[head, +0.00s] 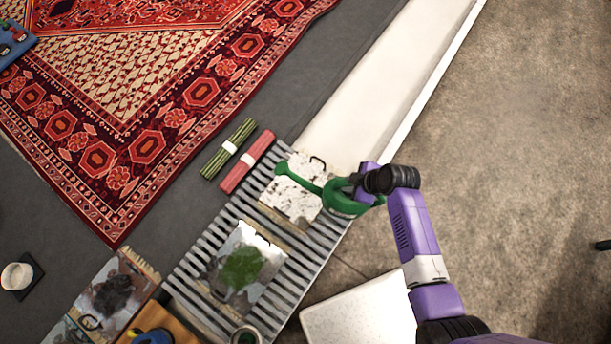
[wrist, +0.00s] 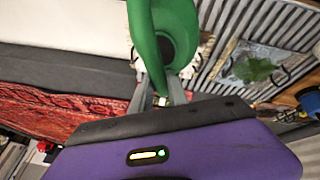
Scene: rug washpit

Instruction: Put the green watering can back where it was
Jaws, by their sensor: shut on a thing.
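The green watering can (head: 343,200) has a long spout ending in a round rose that points left in the head view. My gripper (head: 362,190) is shut on the can, at its right end in the head view. In the wrist view the can (wrist: 178,40) rises between the fingers of my gripper (wrist: 162,100). The can is over a white speckled board (head: 291,199) on the slatted grey rack (head: 190,262). I cannot tell whether it touches the board.
A tray with a green clump (head: 240,268) lies on the rack. A green roll (head: 229,148) and a red roll (head: 248,161) lie beside the rack, near the patterned red rug (head: 120,105). A pale panel (head: 358,315) lies at the lower right.

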